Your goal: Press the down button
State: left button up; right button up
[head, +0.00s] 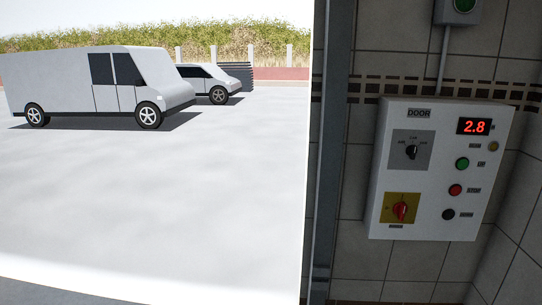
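A white control box (424,200) labelled DOOR hangs on the tiled wall at the right of the head view. Its right side carries a column of round buttons: a green button (462,164), a red button (455,190) and a dark button (448,214) at the bottom. The small labels beside them are too blurred to read surely; the lowest dark one is in the place of a down button. A red display (474,126) above reads 2.8. Neither of my grippers shows in the head view.
The box also carries a black selector knob (411,151) and a red rotary switch (400,211) on yellow. A green-topped grey box (458,10) sits above, joined by a conduit. A wide opening at left shows a grey van (70,80) and a car (208,80) on open ground.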

aim_at(449, 215)
jog(key=i+j+z, duration=0.1)
jog(key=i+z, duration=0.15)
jog(key=i, duration=0.2)
jog(key=i+j+z, duration=0.2)
jog(key=i, duration=0.25)
